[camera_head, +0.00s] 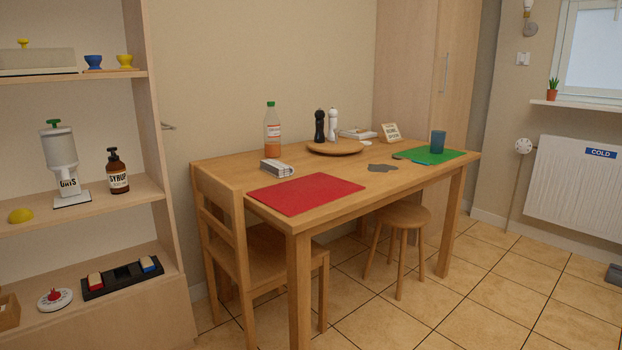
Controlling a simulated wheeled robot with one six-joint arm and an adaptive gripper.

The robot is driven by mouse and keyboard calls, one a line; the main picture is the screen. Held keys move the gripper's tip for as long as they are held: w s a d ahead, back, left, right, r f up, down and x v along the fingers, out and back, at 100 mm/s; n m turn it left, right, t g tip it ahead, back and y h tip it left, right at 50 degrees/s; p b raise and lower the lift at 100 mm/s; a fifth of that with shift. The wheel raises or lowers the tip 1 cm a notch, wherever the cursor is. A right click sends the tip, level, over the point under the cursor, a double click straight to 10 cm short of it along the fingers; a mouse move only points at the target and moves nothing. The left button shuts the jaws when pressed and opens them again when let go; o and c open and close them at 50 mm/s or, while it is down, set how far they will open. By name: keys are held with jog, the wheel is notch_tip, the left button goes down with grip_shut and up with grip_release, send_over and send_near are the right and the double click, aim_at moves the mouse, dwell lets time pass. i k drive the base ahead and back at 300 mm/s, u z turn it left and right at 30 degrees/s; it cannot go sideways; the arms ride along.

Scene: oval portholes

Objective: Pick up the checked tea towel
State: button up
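I cannot make out a clearly checked tea towel in the head view. A small folded-looking grey and white item (277,168) lies on the wooden table (225,158), behind the red mat; it is too small to tell whether it is cloth or checked. A flat grey piece (383,168) lies near the middle of the table, its kind unclear. My gripper is not in view.
The table holds a red mat (305,194), a bottle (272,131), a round board (335,148) with black and white mills, and a blue cup (437,142) on a green mat (430,155). A chair (266,256) and stool (402,214) stand below.

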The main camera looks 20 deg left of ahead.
aim_at(275, 168)
jog(key=u, duration=0.3)
jog(key=i, duration=2)
jog(key=u, duration=0.3)
